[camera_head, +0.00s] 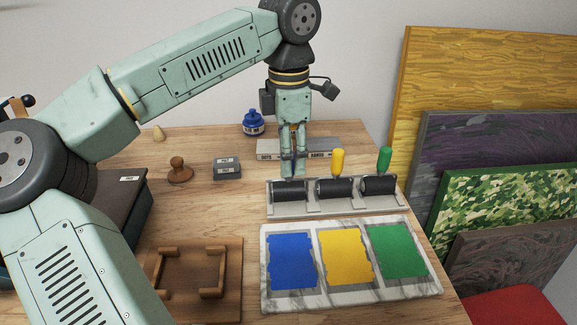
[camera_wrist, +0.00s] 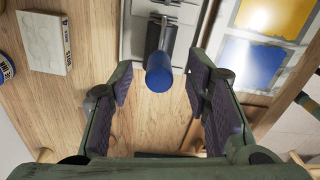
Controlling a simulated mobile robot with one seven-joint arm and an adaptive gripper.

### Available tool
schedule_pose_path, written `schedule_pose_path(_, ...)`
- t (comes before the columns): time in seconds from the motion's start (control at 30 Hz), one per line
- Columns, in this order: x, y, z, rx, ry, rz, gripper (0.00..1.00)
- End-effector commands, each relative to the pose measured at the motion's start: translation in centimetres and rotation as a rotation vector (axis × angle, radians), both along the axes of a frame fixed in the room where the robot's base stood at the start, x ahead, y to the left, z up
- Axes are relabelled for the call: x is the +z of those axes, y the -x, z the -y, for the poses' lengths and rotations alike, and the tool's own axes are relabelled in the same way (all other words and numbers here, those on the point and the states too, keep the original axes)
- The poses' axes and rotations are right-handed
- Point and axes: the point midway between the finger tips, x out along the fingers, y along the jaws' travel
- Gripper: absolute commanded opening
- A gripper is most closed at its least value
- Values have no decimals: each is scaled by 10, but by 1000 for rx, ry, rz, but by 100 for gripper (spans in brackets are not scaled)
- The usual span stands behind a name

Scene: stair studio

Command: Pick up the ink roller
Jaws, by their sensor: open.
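Three ink rollers stand in a grey rack (camera_head: 310,209). The left roller (camera_head: 290,190) has a blue handle (camera_wrist: 159,76), hidden behind my gripper in the head view. The middle roller has a yellow handle (camera_head: 338,161) and the right one a green handle (camera_head: 384,158). My gripper (camera_head: 293,173) points down over the left roller. In the wrist view its fingers are open, one on each side of the blue handle's end, with gaps on both sides. I cannot tell how deep the handle reaches between them.
A marble slab (camera_head: 266,285) with blue, yellow and green ink patches lies in front of the rack. A grey-white box (camera_head: 268,149) and a blue bottle (camera_head: 253,124) are behind. A stamp (camera_head: 180,171), a small grey block (camera_head: 227,168) and a wooden frame (camera_head: 234,290) are left.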

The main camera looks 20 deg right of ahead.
Motion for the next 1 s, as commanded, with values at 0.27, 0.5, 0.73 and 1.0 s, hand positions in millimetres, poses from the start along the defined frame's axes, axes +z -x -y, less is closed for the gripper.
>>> schedule_pose_path(0.27,-22,0,0,0,1,0,44)
schedule_pose_path(0.5,-22,0,0,0,0,1,39)
schedule_pose_path(0.73,-22,0,0,0,0,1,23)
schedule_pose_path(1.0,-22,0,0,0,0,1,5)
